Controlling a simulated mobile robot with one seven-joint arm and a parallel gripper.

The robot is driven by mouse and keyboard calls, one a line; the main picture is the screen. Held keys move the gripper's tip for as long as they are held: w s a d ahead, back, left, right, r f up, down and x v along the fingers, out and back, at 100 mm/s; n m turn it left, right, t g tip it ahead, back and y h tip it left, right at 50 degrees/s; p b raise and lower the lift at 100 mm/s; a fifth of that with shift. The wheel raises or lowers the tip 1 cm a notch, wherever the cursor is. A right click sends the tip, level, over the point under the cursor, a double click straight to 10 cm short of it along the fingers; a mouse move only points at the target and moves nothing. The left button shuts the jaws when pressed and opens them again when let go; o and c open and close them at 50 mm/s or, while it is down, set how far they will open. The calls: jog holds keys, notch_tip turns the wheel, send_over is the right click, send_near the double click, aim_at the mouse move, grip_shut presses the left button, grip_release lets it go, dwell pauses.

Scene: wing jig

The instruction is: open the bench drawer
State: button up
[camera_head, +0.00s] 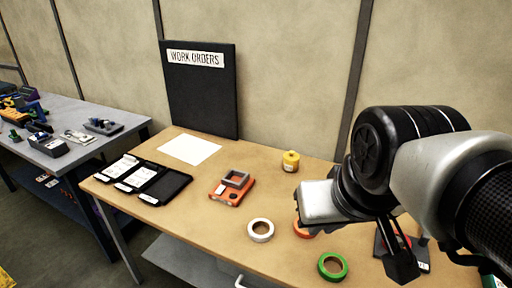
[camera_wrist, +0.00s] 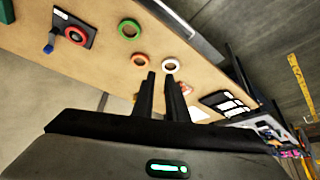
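The wooden bench (camera_head: 200,220) stands in the middle of the head view. A pale curved handle (camera_head: 247,282) shows under its front edge, cut off by the bottom of the picture. The drawer front itself is out of sight there, so I cannot tell how far the drawer is in or out. In the wrist view my gripper (camera_wrist: 161,76) points out over the bench top, its two black fingers apart with nothing between them. It is clear of the handle. In the head view my arm covers the right of the bench.
On the bench lie a white tape roll (camera_head: 261,230), a green tape roll (camera_head: 332,266), an orange device (camera_head: 232,187), a yellow pot (camera_head: 290,161), a black case (camera_head: 143,180) and paper (camera_head: 189,149). A dark board (camera_head: 200,95) stands behind. A grey bench (camera_head: 90,125) stands left.

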jog(key=shift+o, duration=0.4)
jog(key=w+a+f+n+g+h+b, duration=0.1)
jog(key=w+a+f+n+g+b, duration=0.1)
jog(key=f, duration=0.5)
jog(key=w+a+f+n+g+h+b, duration=0.1)
jog(key=w+a+f+n+g+b, duration=0.1)
jog(key=f+b, duration=0.4)
jog(key=shift+w+f+n, duration=0.45)
jog(key=shift+w+n, duration=0.15)
jog(key=shift+w, duration=0.6)
jog(key=w+a+f+n+g+h+b, duration=0.1)
jog(key=w+a+f+n+h+b, duration=0.2)
jog(key=f, duration=0.6)
jog(key=w+a+f+n+g+b, duration=0.1)
jog(key=w+a+f+n+b, duration=0.15)
jog(key=a+f+b, duration=0.4)
jog(key=shift+n, duration=0.45)
jog(key=x, duration=0.6)
jog(key=b+x, duration=0.1)
jog(key=x, duration=1.3)
jog(key=shift+s+d+r+b, duration=0.15)
jog(key=shift+s+b, duration=0.1)
jog(key=shift+b, duration=0.05)
grip_shut()
